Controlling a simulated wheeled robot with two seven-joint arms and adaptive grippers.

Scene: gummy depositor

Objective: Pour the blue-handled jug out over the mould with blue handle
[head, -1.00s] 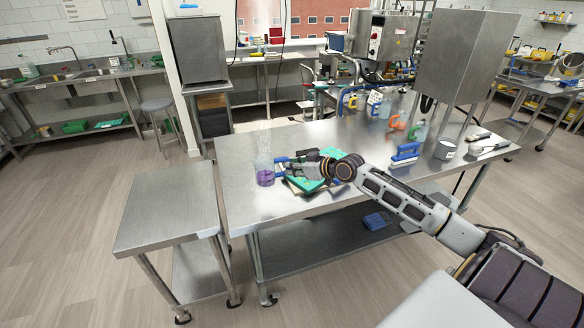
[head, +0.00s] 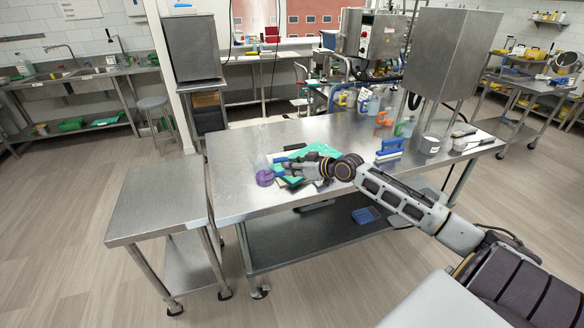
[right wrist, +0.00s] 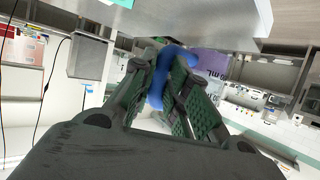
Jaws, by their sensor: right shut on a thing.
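The blue-handled jug (head: 264,176) is clear with purple content, over the near left part of the steel table. My right gripper (head: 286,163) is shut on its blue handle, which also shows between the fingers in the right wrist view (right wrist: 165,72). The jug's purple body (right wrist: 210,62) lies just beyond the fingers there. The jug looks slightly tilted in the head view; I cannot tell whether it touches the table. Green moulds (head: 322,149) lie beside and under my right gripper, partly hidden by it. I cannot make out which mould has the blue handle. My left gripper is not in view.
The steel table (head: 235,195) has a blue-handled item (head: 390,147), a white tub (head: 430,145) and bottles (head: 364,101) towards the right and back. A tall steel housing (head: 452,55) stands at the back right. A lower side table (head: 155,205) at the left is bare.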

